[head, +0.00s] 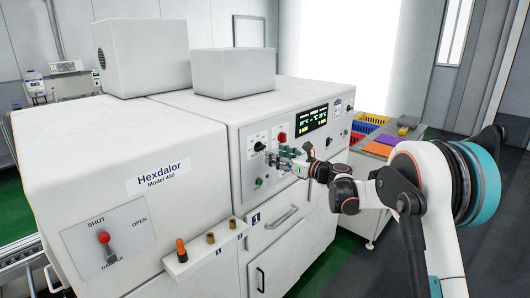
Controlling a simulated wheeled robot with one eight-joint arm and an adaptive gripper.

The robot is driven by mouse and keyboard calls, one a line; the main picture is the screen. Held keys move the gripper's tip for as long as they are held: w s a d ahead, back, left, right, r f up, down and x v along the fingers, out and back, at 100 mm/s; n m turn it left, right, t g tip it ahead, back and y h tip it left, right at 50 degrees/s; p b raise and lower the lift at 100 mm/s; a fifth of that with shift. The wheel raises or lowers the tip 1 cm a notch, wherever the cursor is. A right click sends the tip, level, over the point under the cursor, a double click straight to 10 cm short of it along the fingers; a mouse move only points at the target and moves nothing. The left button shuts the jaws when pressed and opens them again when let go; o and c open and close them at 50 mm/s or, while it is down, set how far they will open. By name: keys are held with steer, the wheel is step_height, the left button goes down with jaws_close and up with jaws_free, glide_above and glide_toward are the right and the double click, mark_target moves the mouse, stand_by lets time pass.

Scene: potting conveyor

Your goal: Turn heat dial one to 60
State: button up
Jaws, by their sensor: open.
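The white machine's front control panel (246,190) carries the controls. A black dial (259,146) sits on a white plate at the panel's left. Its markings and setting are too small to read, and I cannot tell whether it is heat dial one. My gripper (281,157) is open in front of the panel, just right of and below this dial. It hides part of the panel behind it. I cannot tell whether it touches anything. A dark display (311,118) with green and yellow digits is up and right of the gripper.
A red knob (282,137) is just above the gripper and a green button (259,182) is below left. A drawer handle (282,217) and a ledge with pegs (205,249) stick out lower down. A side table (366,167) with coloured bins stands right, behind my arm.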

mark_target(263, 149)
steer(key=x, duration=0.6)
steer(key=shift+w+a+b, duration=0.2)
steer(key=shift+a+b, duration=0.1)
steer(key=shift+a, duration=0.05)
steer(key=c, duration=1.1)
